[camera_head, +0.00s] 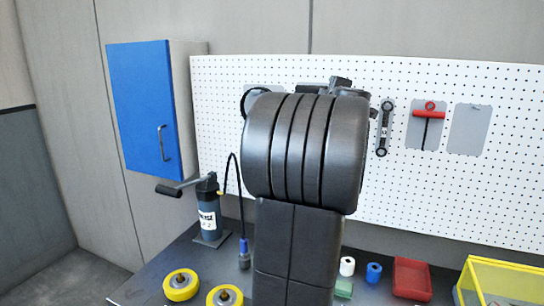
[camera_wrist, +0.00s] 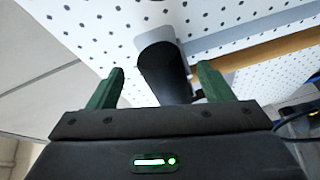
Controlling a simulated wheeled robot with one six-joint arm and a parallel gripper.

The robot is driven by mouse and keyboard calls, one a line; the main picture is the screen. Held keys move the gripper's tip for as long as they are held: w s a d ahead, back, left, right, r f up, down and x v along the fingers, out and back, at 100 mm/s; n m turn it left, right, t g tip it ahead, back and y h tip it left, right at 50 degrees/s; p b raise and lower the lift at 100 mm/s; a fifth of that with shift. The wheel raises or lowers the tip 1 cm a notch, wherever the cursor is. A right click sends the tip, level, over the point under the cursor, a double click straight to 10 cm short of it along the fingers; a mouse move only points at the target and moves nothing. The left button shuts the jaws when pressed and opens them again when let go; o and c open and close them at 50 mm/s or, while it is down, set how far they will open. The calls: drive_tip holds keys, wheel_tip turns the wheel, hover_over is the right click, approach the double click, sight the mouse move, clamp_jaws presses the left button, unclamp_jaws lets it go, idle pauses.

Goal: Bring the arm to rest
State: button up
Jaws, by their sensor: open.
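My gripper (camera_wrist: 158,88) shows in the wrist view with its two green fingers spread wide apart. A dark cylindrical thing (camera_wrist: 162,65) shows between and beyond the fingers, in front of the pegboard; I cannot tell whether it touches them. In the head view my dark arm stands upright in the middle, before the pegboard, and hides part of the board and the bench.
A white pegboard (camera_head: 490,205) holds a wrench (camera_head: 383,128) and a red-handled tool (camera_head: 430,112). A blue cabinet (camera_head: 140,100) hangs at left. On the bench stand a pump (camera_head: 207,212), yellow rolls (camera_head: 181,285), a red bin (camera_head: 411,279) and a yellow-edged box (camera_head: 500,284).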

drive_tip(key=w, duration=0.5)
drive_tip(key=shift+w+a+f+p, duration=0.15)
drive_tip(key=shift+f+p, duration=0.2)
drive_tip(key=shift+p, duration=0.05)
drive_tip(key=shift+r, duration=0.35)
